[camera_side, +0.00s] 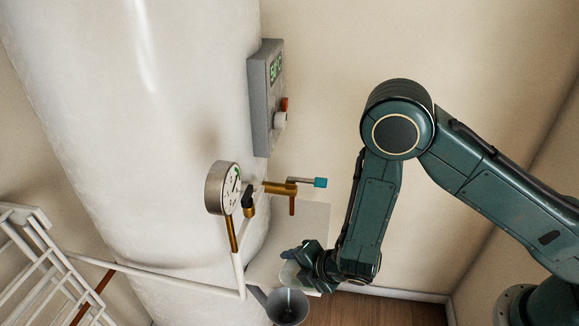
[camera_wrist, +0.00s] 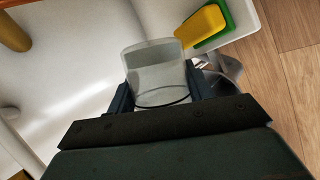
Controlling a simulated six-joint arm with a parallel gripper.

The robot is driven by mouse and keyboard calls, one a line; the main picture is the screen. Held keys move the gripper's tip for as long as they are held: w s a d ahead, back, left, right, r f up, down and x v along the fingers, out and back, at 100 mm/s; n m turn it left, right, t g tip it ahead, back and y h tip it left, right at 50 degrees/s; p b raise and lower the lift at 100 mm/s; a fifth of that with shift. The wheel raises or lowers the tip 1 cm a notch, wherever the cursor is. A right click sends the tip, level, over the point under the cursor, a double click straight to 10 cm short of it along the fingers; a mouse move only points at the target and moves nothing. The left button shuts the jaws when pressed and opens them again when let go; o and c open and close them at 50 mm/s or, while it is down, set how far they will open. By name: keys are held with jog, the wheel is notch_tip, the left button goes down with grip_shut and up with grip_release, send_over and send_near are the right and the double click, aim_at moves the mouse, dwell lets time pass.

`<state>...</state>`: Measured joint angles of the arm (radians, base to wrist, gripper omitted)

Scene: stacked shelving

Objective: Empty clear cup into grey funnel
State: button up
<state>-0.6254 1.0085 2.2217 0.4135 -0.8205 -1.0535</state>
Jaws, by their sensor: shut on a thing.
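The clear cup (camera_wrist: 156,68) is between the two fingers of my gripper (camera_wrist: 158,90) in the wrist view, and the gripper is shut on it. I cannot tell whether the cup holds anything. In the side view, the cup (camera_side: 289,273) is a pale see-through shape at the tips of my gripper (camera_side: 303,262), and its tilt is hard to read. The grey funnel (camera_side: 287,307) is just below the cup in the side view, with its mouth showing and a gap to the gripper. A greyish shape beside the right finger in the wrist view looks like the funnel (camera_wrist: 226,66), partly hidden.
A large white tank (camera_side: 130,150) fills the left, with a dial gauge (camera_side: 222,188), a brass valve (camera_side: 280,188) and a control box (camera_side: 266,98). A white rack (camera_side: 45,265) stands lower left. Yellow (camera_wrist: 200,26) and green (camera_wrist: 224,20) blocks lie on a white surface near the cup.

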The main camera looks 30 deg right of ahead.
jog(key=shift+s+a+f, duration=0.1)
jog(key=shift+a, duration=0.1)
dwell(0.4)
jog(key=shift+s+a+r+n+t+h, duration=0.1)
jog(key=shift+r+n+t+h, duration=0.25)
jog(key=shift+n+t+h, duration=0.25)
dwell(0.8)
jog(key=shift+s+a+f+n+t+h, duration=0.2)
jog(key=shift+f+n+t+h, duration=0.1)
jog(key=shift+f+t+h, duration=0.15)
jog(key=shift+s+a+f+n+t+h, duration=0.15)
jog(key=shift+f+n+t+h, duration=0.2)
jog(key=shift+h, duration=0.2)
dwell(1.2)
jog(key=shift+w, duration=0.1)
jog(key=shift+a+r+n+t+h, duration=0.2)
jog(key=shift+n+t+h, duration=0.1)
jog(key=shift+t, duration=0.1)
jog(key=shift+a, duration=0.1)
jog(key=shift+r, duration=0.1)
jog(key=shift+w+d+r+m+g+y, duration=0.1)
jog(key=shift+d+r+m+g+y, duration=0.05)
jog(key=shift+d+m+g+y, duration=0.4)
jog(key=shift+g, duration=0.25)
